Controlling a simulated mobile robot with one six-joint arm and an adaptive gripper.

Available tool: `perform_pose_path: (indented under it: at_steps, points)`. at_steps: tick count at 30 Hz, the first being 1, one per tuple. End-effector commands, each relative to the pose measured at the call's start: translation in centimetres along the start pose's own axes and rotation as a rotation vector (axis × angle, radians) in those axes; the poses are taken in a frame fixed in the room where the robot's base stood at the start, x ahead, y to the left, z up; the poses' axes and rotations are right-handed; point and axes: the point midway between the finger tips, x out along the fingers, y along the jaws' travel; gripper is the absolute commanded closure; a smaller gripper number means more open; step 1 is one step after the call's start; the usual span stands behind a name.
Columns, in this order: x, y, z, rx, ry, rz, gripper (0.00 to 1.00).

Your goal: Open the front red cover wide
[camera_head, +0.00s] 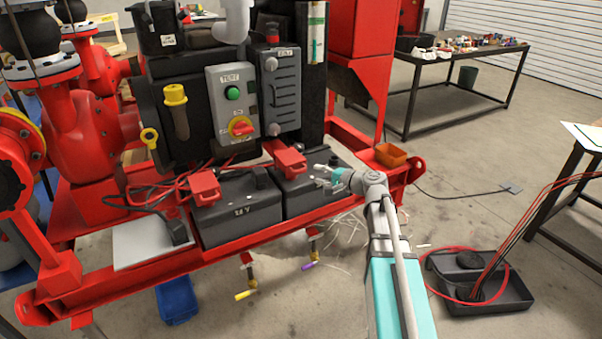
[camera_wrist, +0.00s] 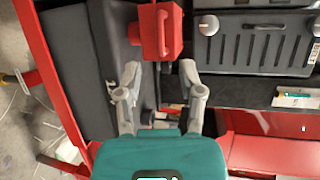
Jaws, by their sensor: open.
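Two dark batteries sit side by side on the red skid, each with a red cover on top. One cover (camera_head: 204,186) is on the left battery (camera_head: 238,208). The other cover (camera_head: 290,161) is on the right battery (camera_head: 318,188), and both look lowered. I cannot tell which one is called front. My gripper (camera_head: 322,176) is over the right battery, to the right of its cover. In the wrist view, my gripper (camera_wrist: 158,68) is open and empty, with a red cover (camera_wrist: 160,31) and its handle just beyond the fingertips, apart from them.
A grey control box (camera_head: 232,102) with a green button and red knob stands behind the batteries. Red and black cables (camera_head: 150,192) lie at the left. An orange bin (camera_head: 391,155) sits on the skid's right end.

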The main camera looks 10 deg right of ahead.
Motion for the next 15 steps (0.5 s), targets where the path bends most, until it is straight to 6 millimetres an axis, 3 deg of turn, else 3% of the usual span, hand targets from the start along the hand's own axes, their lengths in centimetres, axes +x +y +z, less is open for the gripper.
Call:
perform_pose_path:
  at_steps: [6, 15]
  points:
    - [3.7, 0.1, -0.1, -0.001, -0.003, 0.0, 0.5]
    - [7.2, 0.1, -0.1, 0.0, -0.001, 0.0, 0.5]
